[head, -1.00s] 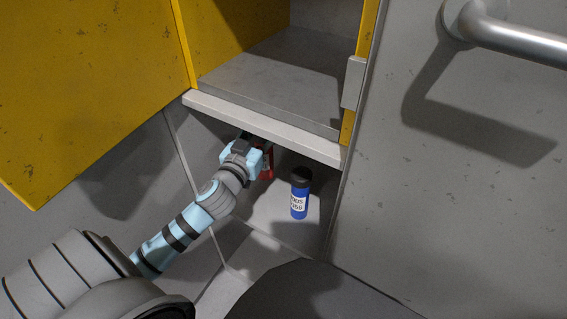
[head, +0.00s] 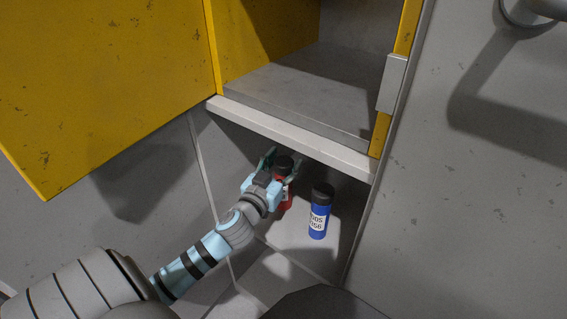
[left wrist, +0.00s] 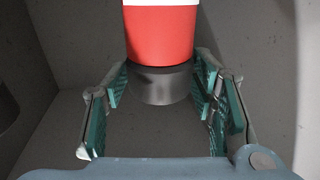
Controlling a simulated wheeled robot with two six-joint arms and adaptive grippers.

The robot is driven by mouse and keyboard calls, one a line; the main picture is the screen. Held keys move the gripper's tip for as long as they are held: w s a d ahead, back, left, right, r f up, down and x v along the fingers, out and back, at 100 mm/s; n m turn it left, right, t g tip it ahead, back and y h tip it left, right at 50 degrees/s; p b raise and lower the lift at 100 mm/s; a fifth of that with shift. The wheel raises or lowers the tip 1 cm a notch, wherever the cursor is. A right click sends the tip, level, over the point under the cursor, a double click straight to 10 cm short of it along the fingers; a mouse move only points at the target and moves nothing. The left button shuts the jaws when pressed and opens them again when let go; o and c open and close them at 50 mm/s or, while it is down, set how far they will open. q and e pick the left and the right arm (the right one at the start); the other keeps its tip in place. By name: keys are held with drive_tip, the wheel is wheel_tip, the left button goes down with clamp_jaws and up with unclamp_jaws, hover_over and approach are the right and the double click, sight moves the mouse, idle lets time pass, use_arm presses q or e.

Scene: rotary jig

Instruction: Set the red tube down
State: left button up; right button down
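The red tube (head: 286,196) has a black cap and a white label, and looks upright on the grey surface below the cabinet ledge. My left gripper (head: 282,163) is around its upper part, and part of the red body is hidden behind the gripper. In the left wrist view, the red tube (left wrist: 162,38) shows its white band, red body and dark cap. There the teal-padded fingers of my left gripper (left wrist: 160,85) are spread, with gaps on both sides of the cap. My right gripper is not in view.
A blue tube (head: 319,215) with a black cap and white label stands just right of the red one. The cabinet's pale ledge (head: 290,138) is close behind and above. A yellow panel (head: 110,80) is at the left, a grey wall (head: 470,200) at the right.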

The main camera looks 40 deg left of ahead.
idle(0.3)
use_arm(q)
drive_tip(key=shift+r, duration=0.2)
drive_tip(key=v, duration=1.2)
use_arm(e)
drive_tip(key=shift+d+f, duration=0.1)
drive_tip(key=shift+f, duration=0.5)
